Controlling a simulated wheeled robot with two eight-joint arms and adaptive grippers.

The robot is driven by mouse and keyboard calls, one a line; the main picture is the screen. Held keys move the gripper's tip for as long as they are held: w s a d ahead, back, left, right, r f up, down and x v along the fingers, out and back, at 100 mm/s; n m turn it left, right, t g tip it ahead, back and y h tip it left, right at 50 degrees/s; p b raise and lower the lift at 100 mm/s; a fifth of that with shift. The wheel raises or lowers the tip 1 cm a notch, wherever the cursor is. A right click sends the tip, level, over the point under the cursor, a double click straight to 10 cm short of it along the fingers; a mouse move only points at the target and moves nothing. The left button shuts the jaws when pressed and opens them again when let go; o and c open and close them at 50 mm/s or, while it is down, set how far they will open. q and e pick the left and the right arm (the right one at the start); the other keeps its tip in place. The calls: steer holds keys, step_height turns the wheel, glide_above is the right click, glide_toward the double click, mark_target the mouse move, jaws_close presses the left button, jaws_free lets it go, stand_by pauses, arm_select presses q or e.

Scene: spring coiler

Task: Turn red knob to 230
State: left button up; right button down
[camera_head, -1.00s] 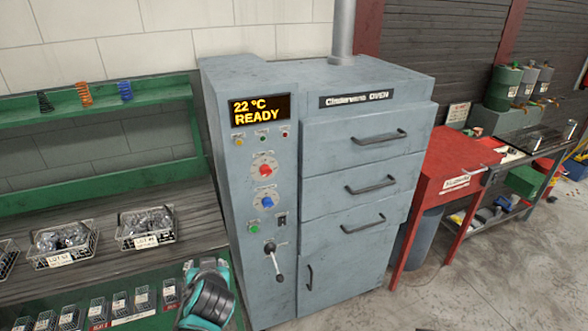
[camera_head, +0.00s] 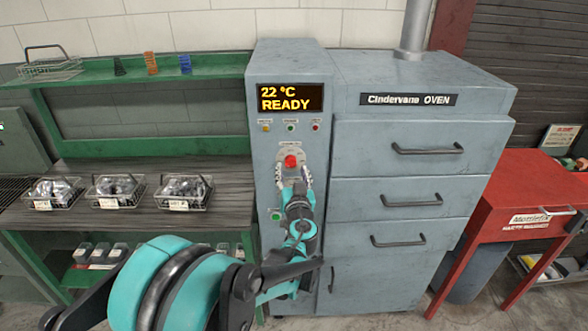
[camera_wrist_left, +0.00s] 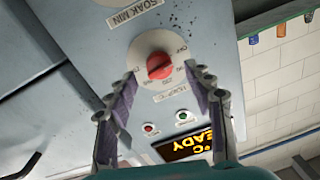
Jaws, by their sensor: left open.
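The red knob (camera_head: 291,161) sits on a round pale dial on the oven's grey control panel, under the display. In the left wrist view, which is turned over, the red knob (camera_wrist_left: 159,66) shows on its dial with small printed marks, too small to read surely. My left gripper (camera_head: 293,180) is in front of the panel just below the knob. In the wrist view its two fingers (camera_wrist_left: 160,80) are spread open, one on each side of the knob; I cannot tell whether they touch it. The blue knob is hidden behind my gripper. My right gripper is not in view.
The display (camera_head: 290,98) reads 22 °C READY, with several small lamps below it. A green button (camera_head: 275,215) is low on the panel. Oven drawers (camera_head: 415,150) with handles are at the right. A bench with wire baskets (camera_head: 115,191) is at the left, a red table (camera_head: 520,190) at the right.

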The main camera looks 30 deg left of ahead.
mark_target(292, 165)
arm_select(q)
steer(key=shift+x, duration=1.2)
steer(key=shift+w+a, duration=0.15)
steer(key=shift+w, duration=0.15)
steer(key=c, duration=1.1)
steer(key=shift+c, duration=0.2)
